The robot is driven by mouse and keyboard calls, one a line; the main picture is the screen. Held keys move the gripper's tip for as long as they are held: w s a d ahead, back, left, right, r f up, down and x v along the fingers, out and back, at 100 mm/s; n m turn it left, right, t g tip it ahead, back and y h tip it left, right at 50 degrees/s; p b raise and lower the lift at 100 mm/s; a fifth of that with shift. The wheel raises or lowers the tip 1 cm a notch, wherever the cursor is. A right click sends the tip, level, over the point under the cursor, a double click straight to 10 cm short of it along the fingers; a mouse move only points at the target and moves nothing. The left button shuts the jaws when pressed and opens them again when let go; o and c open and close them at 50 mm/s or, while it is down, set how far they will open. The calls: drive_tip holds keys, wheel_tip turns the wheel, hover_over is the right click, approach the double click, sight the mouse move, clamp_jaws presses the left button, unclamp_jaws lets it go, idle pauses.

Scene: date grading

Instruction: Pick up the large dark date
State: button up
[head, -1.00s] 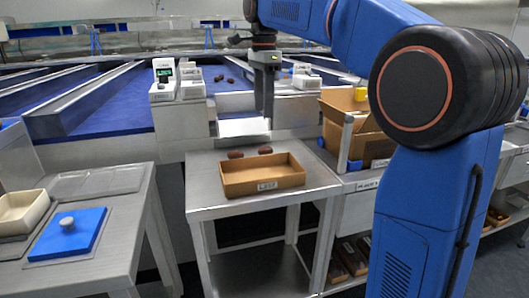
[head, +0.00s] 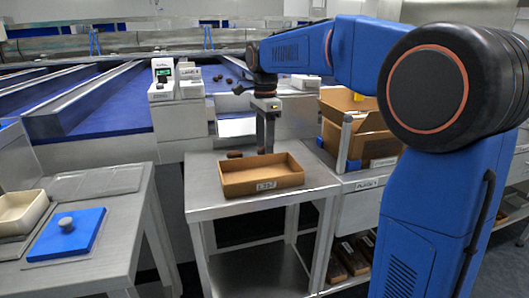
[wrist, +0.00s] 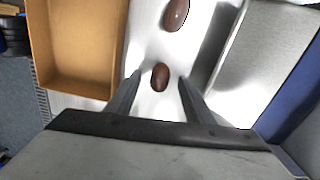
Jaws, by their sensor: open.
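Two brown dates lie on the steel table behind the cardboard box. In the wrist view one date (wrist: 160,77) shows between the fingertips of my gripper (wrist: 160,75). The other date (wrist: 176,14) lies at the top edge, looks larger and glossier, and is outside the fingers. In the head view this date (head: 235,154) shows left of my gripper (head: 265,150), while the date at the gripper is hidden. My gripper is open, pointing down. I cannot tell whether the fingertips are level with the date between them or above it.
The open cardboard box (head: 262,187) stands just in front of the gripper on the steel table (head: 205,195). A larger carton (head: 375,145) is at the right.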

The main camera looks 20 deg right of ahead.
drive_tip(key=shift+f, duration=0.5)
drive_tip(key=c, duration=0.8)
drive_tip(key=shift+o, duration=0.2)
